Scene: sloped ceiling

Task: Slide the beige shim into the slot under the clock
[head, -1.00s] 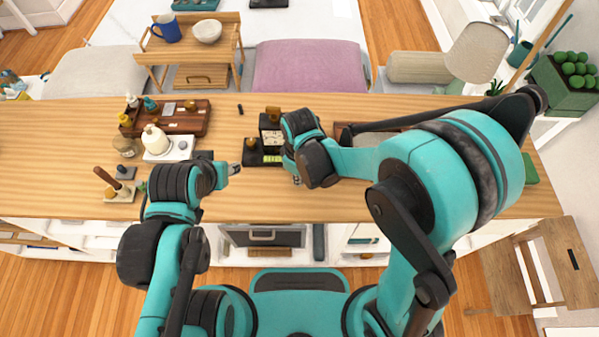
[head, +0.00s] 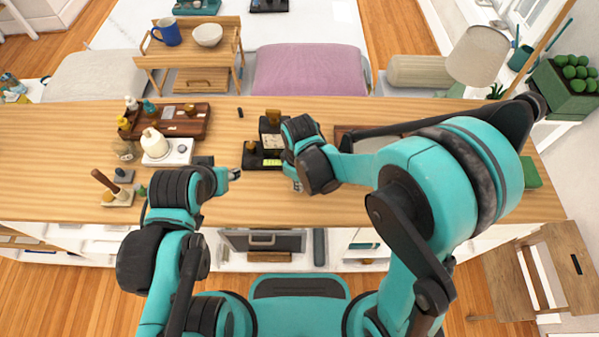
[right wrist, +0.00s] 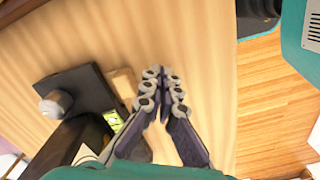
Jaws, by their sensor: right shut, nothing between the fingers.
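The clock (head: 272,142), dark with a pale face, stands on the wooden counter, partly behind my right gripper. At its foot is a black base with a yellow-green strip (head: 271,162). The right wrist view shows the black base (right wrist: 78,90), the strip (right wrist: 113,121) and a flat beige piece, apparently the shim (right wrist: 123,86), against the base's edge; how far it sits in a slot is hidden. My right gripper (right wrist: 163,72) is shut and empty, its tips just beside the beige piece. It also shows in the head view (head: 297,185). My left gripper (head: 234,174) hangs left of the clock; its jaws are unclear.
A wooden tray with bottles (head: 185,122), a white dispenser on a pale stand (head: 167,151) and a brush-like tool (head: 112,188) stand left on the counter. A knob (head: 251,146) rises from the black base. The counter's front is clear.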

